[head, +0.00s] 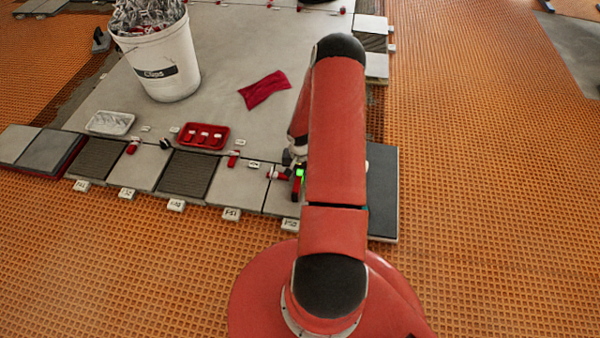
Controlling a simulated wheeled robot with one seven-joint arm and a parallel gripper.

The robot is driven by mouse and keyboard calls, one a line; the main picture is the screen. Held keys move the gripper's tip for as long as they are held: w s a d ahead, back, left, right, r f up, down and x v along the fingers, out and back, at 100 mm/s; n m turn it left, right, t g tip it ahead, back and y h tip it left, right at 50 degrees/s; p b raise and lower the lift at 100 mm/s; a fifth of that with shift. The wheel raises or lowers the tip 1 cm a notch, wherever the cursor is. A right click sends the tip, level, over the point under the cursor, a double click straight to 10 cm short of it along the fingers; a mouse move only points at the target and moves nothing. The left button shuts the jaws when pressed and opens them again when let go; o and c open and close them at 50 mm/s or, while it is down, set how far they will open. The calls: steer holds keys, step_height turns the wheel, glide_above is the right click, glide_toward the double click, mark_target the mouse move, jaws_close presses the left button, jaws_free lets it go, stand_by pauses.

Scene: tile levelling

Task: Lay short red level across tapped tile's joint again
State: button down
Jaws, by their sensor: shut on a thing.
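My gripper (296,180) is at the row of tiles, just left of my red arm, which hides much of it. It is shut on a small red piece with a bright green spot, which looks like the short red level (296,190). The piece is low over the tiles near a joint; whether it touches them I cannot tell. A light grey tile (240,188) lies to its left, and a dark tile (383,200) lies to the right of my arm. Which tile is the tapped one does not show. The joint under my arm is hidden.
A red tray (187,142) with white pieces and a white tray (92,126) stand behind the row. A white bucket (165,75) of metal clips and a red cloth (264,89) are farther back. Small red-and-white pieces stand along the joints. Orange matting (480,200) is clear at right.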

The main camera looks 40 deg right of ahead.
steer(key=c, duration=1.2)
jaws_free()
step_height(320, 180, up, 8)
steer(key=shift+f+p, duration=0.1)
steer(key=shift+p, duration=0.8)
